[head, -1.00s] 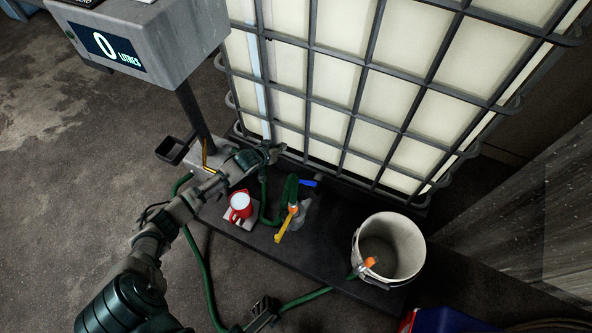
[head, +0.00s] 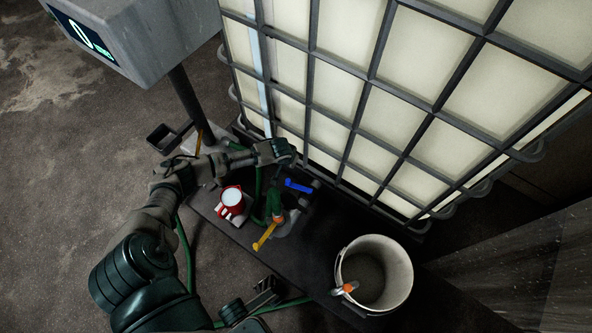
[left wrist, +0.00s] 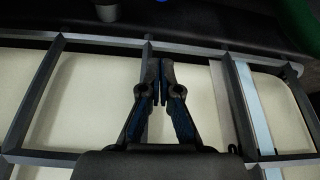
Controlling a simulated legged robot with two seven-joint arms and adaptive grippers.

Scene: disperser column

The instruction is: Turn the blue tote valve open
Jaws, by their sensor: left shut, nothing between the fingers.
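The blue tote valve handle (head: 298,186) sits low at the foot of the caged white tote (head: 400,100), beside a green hose coupling with a yellow lever (head: 264,236). My left gripper (head: 287,152) is above and left of the blue handle, close to the tote cage and apart from the handle.
A white bucket (head: 405,273) with an orange-tipped nozzle stands at right on the dark platform (head: 300,262). A grey display box (head: 150,35) on a post stands at upper left.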

